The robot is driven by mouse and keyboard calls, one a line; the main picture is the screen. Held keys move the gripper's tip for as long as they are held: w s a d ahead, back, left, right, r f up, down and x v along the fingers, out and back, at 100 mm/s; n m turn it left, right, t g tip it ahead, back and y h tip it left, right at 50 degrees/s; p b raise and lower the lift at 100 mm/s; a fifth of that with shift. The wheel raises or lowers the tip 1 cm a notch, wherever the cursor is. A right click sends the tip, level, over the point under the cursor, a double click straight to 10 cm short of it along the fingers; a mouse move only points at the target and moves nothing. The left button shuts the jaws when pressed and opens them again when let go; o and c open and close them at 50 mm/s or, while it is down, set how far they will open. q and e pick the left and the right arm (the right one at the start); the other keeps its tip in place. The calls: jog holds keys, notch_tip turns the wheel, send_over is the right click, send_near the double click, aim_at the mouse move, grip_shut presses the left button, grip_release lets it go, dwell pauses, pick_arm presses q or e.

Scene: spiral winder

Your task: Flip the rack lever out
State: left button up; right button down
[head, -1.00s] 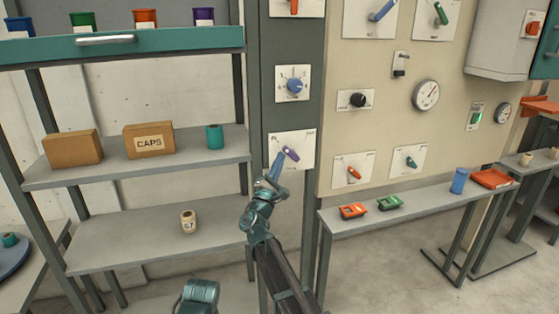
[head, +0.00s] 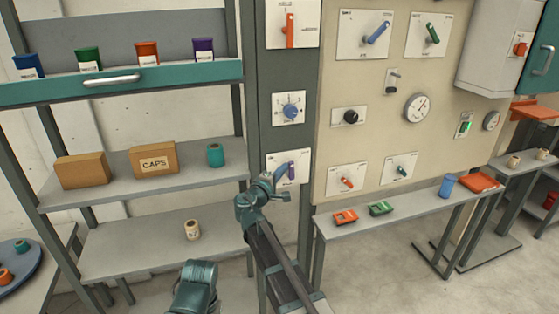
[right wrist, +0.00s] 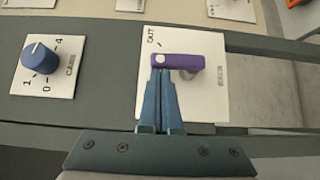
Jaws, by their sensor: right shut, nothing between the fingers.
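The rack lever (head: 292,170) is purple and sits on a white plate (head: 302,160) low on the dark panel. In the right wrist view the lever (right wrist: 184,62) lies across its plate (right wrist: 205,105), with a pale round spot at its left end. The word OUT shows near that end. My right gripper (right wrist: 163,72) is shut and empty. Its blue fingertips are at the lever's left part; I cannot tell if they touch. In the head view my right gripper (head: 279,173) partly covers the plate. My left gripper is not visible.
A blue dial (head: 291,112) and an orange lever (head: 290,30) are above on the same panel. Shelves (head: 130,254) with boxes stand at left. A narrow bench (head: 410,206) with small devices is at right.

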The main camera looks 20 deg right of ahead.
aim_at(293, 163)
jog(key=shift+d+r+m+g+y+p, duration=0.45)
jog(key=shift+r+p, duration=0.2)
jog(key=shift+p, duration=0.4)
jog(key=shift+d, duration=1.1)
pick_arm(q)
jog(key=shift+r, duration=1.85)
pick_arm(e)
jog(key=shift+d, duration=0.8)
jog(key=shift+r, duration=0.1)
